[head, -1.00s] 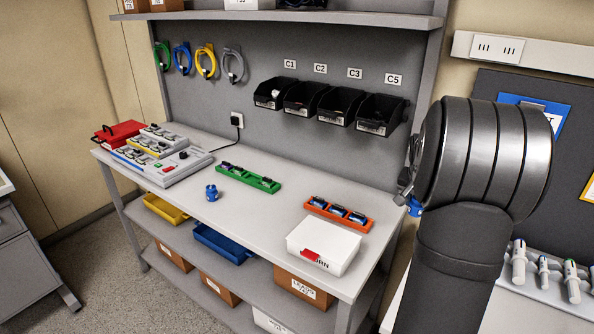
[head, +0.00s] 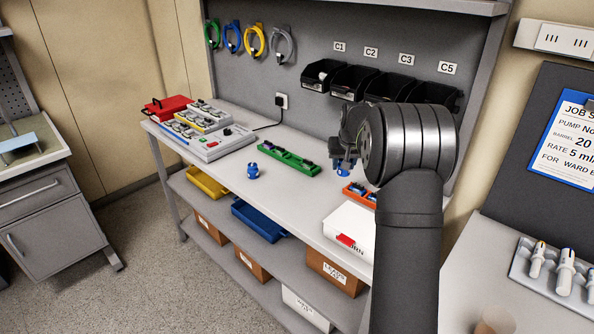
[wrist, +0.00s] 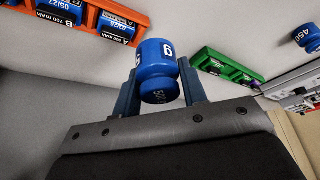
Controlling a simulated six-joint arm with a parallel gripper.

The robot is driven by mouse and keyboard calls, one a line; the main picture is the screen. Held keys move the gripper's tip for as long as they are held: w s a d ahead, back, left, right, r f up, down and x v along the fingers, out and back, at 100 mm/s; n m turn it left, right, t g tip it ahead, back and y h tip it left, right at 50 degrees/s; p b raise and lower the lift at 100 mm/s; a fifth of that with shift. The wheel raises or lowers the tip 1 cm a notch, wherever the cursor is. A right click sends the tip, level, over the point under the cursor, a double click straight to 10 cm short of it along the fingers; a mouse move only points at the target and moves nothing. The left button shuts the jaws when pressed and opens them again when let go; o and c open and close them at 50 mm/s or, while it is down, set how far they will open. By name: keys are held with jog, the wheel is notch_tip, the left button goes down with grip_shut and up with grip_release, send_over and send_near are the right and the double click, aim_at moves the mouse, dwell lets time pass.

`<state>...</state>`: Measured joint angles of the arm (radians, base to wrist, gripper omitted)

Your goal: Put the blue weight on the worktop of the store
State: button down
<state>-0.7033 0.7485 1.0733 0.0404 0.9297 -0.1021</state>
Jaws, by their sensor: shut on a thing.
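My gripper (head: 344,163) is shut on a blue weight (wrist: 157,62), held between its two fingers, one on each side. The weight has white markings, including a "g". It also shows small and partly hidden under my gripper in the head view (head: 343,171). My gripper holds it over the right part of the grey worktop (head: 222,174), near the orange tray. The gap beneath the weight is hard to judge. Another blue weight (head: 252,171) stands on the worktop; it shows at the wrist view's right edge, marked "450" (wrist: 308,37).
A green tray (head: 289,157) and an orange tray (head: 356,193) with batteries lie on the worktop. A white box (head: 347,228) stands at the front right, and a charger unit (head: 215,143) at the left. Black bins (head: 390,84) hang behind. The worktop between the standing weight and white box is clear.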

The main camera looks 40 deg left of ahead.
send_over(317, 186)
jog(key=d, duration=0.1)
jog(key=f, duration=0.5)
jog(key=shift+s, duration=0.4)
jog(key=shift+f, duration=2)
jog(key=shift+f, duration=0.2)
jog(key=c, duration=0.9)
grip_release()
jog(key=v, duration=1.2)
jog(key=shift+r, duration=0.15)
